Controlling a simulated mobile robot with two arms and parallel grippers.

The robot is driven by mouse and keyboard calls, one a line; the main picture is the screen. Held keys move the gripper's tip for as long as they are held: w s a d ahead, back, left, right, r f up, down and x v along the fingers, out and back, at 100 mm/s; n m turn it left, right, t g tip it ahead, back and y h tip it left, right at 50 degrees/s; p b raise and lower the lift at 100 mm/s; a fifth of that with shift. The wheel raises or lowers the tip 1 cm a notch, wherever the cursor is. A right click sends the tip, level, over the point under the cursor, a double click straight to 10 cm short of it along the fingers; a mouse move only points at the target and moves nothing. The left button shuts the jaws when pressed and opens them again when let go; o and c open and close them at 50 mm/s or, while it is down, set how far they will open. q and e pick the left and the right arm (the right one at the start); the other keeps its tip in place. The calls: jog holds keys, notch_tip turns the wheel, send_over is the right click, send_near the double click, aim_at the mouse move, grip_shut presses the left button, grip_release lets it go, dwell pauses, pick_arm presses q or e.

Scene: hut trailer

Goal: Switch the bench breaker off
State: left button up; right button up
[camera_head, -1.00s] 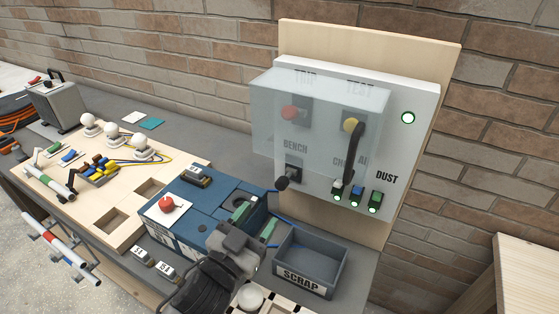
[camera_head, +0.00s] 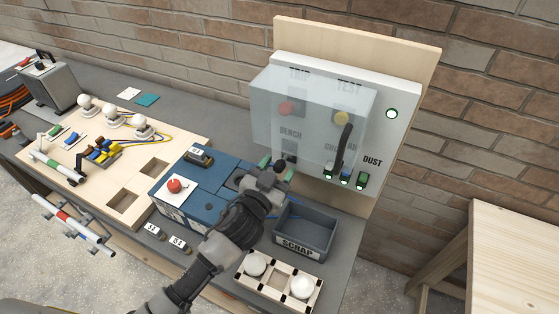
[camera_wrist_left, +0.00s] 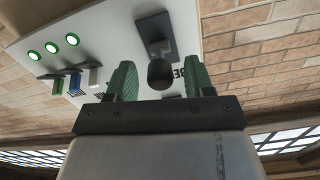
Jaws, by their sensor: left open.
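The bench breaker (camera_head: 289,159) is a black plate with a lever under the BENCH label on the white panel (camera_head: 402,92). My left gripper (camera_head: 278,169) is in front of it, with green fingertips spread, and hides most of the lever in the head view. In the left wrist view, the breaker's dark plate (camera_wrist_left: 153,27) shows beyond the gripper, and its round black lever knob (camera_wrist_left: 161,74) lies between the two open green fingers (camera_wrist_left: 160,80). A gap shows on both sides of the knob. My right gripper is not in view.
A clear cover (camera_head: 318,112) with a black handle (camera_head: 344,149) juts out over the red and yellow buttons. Below are a grey SCRAP bin (camera_head: 322,238) and a blue box (camera_head: 213,176).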

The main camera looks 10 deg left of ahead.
pick_arm(q)
jog(key=shift+w+d, duration=0.25)
jog(key=shift+w, duration=0.35)
jog(key=c, duration=0.9)
jog(key=shift+f+b, duration=0.2)
jog(key=shift+b, duration=0.15)
jog(key=f+t+b, duration=0.1)
jog(key=t+b, duration=0.1)
jog(key=b, duration=0.6)
jog(key=shift+h, duration=0.4)
jog(key=shift+r+t+b, duration=0.15)
jog(key=shift+t+b, duration=0.15)
jog(key=shift+b, duration=0.25)
